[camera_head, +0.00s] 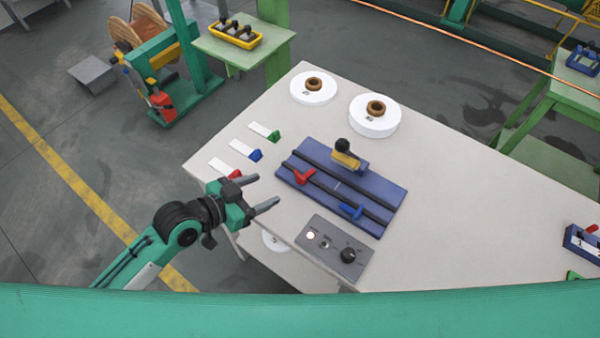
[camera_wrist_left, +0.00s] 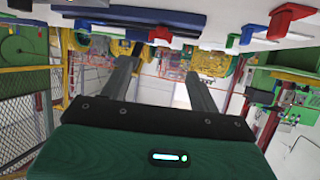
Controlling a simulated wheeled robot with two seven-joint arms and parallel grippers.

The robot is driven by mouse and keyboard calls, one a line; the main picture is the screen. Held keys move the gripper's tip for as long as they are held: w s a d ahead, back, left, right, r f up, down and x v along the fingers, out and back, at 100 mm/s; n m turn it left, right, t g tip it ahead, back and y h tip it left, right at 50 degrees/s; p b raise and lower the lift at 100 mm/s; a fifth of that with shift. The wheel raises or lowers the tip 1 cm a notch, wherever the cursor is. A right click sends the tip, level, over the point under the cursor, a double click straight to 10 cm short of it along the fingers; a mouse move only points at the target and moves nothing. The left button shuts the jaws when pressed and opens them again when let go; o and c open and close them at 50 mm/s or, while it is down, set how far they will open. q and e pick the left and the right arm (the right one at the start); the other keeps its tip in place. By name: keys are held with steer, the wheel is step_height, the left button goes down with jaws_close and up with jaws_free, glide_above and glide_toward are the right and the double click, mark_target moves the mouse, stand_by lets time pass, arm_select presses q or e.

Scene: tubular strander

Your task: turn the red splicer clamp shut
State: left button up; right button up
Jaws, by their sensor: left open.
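The red splicer clamp (camera_head: 304,177) sits on the near left part of the blue splicer board (camera_head: 370,188), on a dark rail. Its lever stands at an angle to that rail. A blue clamp (camera_head: 350,211) sits further right along the same rail. My left gripper (camera_head: 263,191) is open and empty, just left of the board and apart from the red clamp. In the left wrist view its two fingers (camera_wrist_left: 155,75) are spread with nothing between them. Red and blue parts show there along the top edge, but I cannot tell which is the clamp. My right gripper is out of view.
A black and yellow block (camera_head: 347,156) stands at the board's far edge. A grey control box (camera_head: 335,250) with a knob lies in front. Red, blue and green-tipped strips (camera_head: 244,148) lie to the left. Two white discs (camera_head: 373,118) stand behind. The table's right side is largely clear.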

mark_target(300, 175)
arm_select(q)
steer(key=p+x, duration=0.2)
steer(key=x, duration=1.1)
steer(key=shift+d+f+p, duration=0.1)
steer(key=shift+f+p, duration=0.05)
steer(key=shift+p, duration=0.2)
steer(key=c, duration=1)
steer(key=shift+r+p, duration=0.2)
steer(key=shift+p, duration=0.3)
steer(key=n+t+y+p, duration=0.1)
steer(key=p, duration=0.2)
steer(key=shift+r+n, duration=0.15)
steer(key=shift+n, duration=0.25)
steer(key=shift+n+t+y+p, duration=0.4)
steer(key=shift+t+y+p, duration=0.1)
steer(key=shift+y+p, duration=0.15)
steer(key=shift+f, duration=0.25)
steer(key=o, duration=1)
steer(key=shift+f+y, duration=0.1)
steer(key=shift+y, duration=0.15)
